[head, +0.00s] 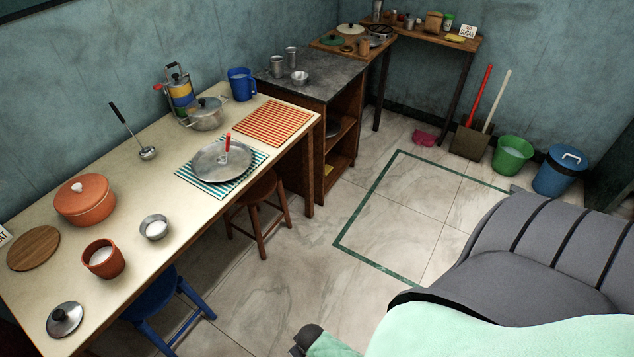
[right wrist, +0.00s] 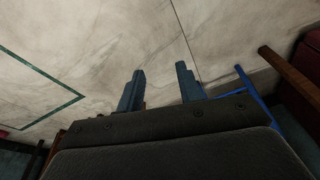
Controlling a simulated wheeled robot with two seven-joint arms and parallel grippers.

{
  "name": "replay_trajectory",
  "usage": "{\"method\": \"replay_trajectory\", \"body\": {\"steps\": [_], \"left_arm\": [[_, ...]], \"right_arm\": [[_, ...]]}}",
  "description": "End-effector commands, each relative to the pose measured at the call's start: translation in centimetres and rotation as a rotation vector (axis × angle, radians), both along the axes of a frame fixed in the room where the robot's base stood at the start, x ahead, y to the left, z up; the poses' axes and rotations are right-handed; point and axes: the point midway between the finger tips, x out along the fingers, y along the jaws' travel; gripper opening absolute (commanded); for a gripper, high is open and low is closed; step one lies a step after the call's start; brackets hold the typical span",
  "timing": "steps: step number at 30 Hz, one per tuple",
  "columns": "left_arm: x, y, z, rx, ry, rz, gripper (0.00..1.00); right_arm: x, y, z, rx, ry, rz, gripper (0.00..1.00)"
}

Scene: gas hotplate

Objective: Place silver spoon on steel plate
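The steel plate (head: 208,166) is a round, shiny plate on a blue-and-white striped mat (head: 190,178) on the long table. A slim item with a red handle (head: 228,143) shows over the plate; its lower end is too small to tell. A ladle with a dark handle and silver bowl (head: 148,153) is on the table toward the wall. I cannot pick out a separate silver spoon for certain. In the right wrist view my right gripper (right wrist: 160,88) has its two fingers apart with nothing between them, above the floor. My left gripper is not in view.
The table (head: 120,190) also bears an orange lidded pot (head: 85,203), a steel bowl (head: 155,228), a terracotta cup (head: 104,262), a lidded pan (head: 205,117) and a blue mug (head: 241,86). Stools stand at its front edge.

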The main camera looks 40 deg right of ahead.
Motion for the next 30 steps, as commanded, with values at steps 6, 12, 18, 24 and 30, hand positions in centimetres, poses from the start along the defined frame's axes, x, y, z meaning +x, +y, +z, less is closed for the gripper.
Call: {"method": "replay_trajectory", "body": {"steps": [6, 12, 18, 24, 30], "left_arm": [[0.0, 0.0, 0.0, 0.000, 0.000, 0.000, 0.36], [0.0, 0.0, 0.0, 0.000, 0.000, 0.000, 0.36], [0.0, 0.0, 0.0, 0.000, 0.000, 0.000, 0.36], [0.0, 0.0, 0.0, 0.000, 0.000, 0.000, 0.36], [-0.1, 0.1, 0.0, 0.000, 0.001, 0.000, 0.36]], "right_arm": [[-7.8, 0.5, -3.9, -0.029, 0.055, 0.086, 0.36], [-8.7, 0.6, -4.4, -0.032, 0.060, 0.099, 0.36], [-8.7, 0.6, -4.4, -0.032, 0.060, 0.098, 0.36], [-8.6, 0.5, -4.3, -0.032, 0.060, 0.098, 0.36], [-8.6, 0.5, -4.3, -0.031, 0.060, 0.097, 0.36]]}}
